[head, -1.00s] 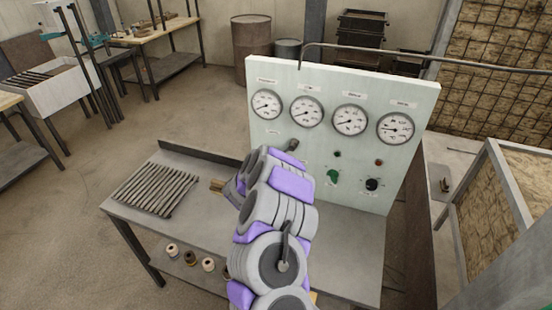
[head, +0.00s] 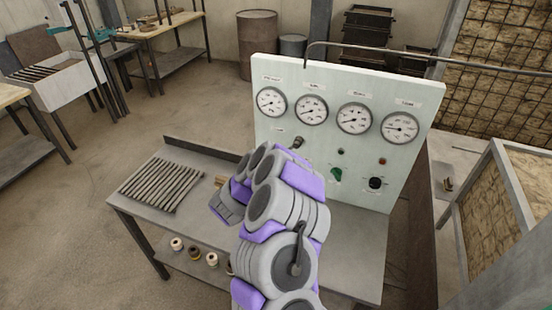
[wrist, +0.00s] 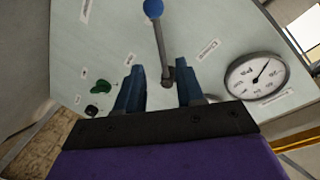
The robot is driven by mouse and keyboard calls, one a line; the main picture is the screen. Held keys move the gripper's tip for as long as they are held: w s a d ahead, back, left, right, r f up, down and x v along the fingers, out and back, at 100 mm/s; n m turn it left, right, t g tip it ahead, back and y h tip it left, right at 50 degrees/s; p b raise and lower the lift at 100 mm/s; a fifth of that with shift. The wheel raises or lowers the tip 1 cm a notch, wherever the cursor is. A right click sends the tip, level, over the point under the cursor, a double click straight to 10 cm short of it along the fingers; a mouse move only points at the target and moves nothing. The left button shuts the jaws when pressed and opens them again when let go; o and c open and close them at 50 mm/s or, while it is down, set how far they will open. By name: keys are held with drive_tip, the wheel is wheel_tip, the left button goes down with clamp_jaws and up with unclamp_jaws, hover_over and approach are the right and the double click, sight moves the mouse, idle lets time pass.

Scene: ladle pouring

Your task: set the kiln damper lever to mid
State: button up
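In the wrist view a lever with a blue ball knob (wrist: 153,9) and a grey rod (wrist: 160,42) runs down the picture to a dark pivot on the pale panel. My gripper (wrist: 158,80) is open, its two blue fingers spread on either side of the pivot end in the picture. The fingers do not close on the lever; whether they touch it I cannot tell. In the head view the pale gauge panel (head: 270,165) stands at the back of a grey bench. My arm hides the lever's knob and my fingers there. A small dark piece (head: 298,142) shows above my arm, unclear.
Several round gauges (head: 354,118) line the panel's upper part. A green knob (head: 336,174) and a black knob (head: 375,184) sit lower right. Several rods (head: 162,187) lie on the bench (head: 200,215). A mesh-sided frame (head: 515,180) stands at right.

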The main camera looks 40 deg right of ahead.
drive_tip(key=v, duration=0.8)
drive_tip(key=shift+a+p, duration=0.15)
drive_tip(key=shift+p, duration=0.2)
